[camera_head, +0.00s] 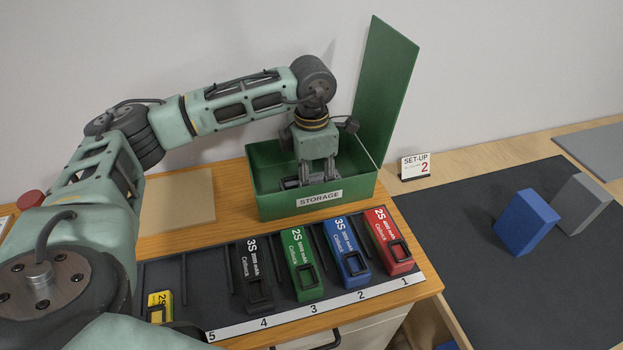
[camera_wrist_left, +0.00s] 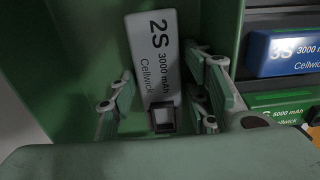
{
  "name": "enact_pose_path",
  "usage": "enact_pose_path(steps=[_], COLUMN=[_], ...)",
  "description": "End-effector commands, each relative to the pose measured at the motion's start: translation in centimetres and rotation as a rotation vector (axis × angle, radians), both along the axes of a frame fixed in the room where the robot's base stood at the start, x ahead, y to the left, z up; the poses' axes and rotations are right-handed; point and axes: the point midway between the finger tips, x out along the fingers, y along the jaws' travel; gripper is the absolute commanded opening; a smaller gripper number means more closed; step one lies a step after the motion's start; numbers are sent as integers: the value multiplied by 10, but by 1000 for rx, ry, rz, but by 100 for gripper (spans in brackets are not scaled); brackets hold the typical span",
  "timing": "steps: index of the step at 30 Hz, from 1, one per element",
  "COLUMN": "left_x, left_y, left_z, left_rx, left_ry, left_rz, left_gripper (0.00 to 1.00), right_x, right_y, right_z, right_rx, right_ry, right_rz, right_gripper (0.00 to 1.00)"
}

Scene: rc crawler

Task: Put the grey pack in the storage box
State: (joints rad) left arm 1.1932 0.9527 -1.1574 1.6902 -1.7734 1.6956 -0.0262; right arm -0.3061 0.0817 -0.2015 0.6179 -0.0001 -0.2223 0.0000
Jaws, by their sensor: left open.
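The grey pack (camera_wrist_left: 152,62), marked 2S 3000 mAh, lies inside the green storage box (camera_head: 275,207), seen from above in the left wrist view. The box's lid (camera_head: 385,85) stands open at its right. My left gripper (camera_head: 318,180) reaches down into the box from above. In the left wrist view its open fingers (camera_wrist_left: 160,95) stand on either side of the pack, with a gap visible at the right. In the head view the box's front wall and the gripper hide most of the pack. My right gripper is not in view.
In front of the box, a numbered rack (camera_head: 205,270) holds black (camera_head: 255,275), green (camera_head: 303,265), blue (camera_head: 347,252) and red packs (camera_head: 388,240). A yellow pack (camera_head: 159,306) sits at its left. A set-up sign (camera_head: 415,166) and two blocks stand at the right.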

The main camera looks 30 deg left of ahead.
Motion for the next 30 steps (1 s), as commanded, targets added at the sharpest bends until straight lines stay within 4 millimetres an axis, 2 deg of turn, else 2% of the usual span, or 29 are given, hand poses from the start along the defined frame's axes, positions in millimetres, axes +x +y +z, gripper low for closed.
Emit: enact_pose_path(steps=[5, 15, 18, 24, 30], left_x=[1, 2, 1, 1, 0], left_y=[0, -1, 0, 0, 0], left_z=[18, 90, 105, 121, 122], left_rx=[0, -2, -1, 0, 0], left_ry=[-5, -5, -4, -1, 0], left_rz=[0, -1, -1, -1, -1], left_gripper=[44, 44, 44, 44, 44], right_x=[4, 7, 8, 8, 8], right_y=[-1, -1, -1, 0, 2], right_z=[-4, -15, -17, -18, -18], right_rx=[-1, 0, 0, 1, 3], right_ry=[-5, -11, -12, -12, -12], right_rz=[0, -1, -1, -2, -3], right_gripper=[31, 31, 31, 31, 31])
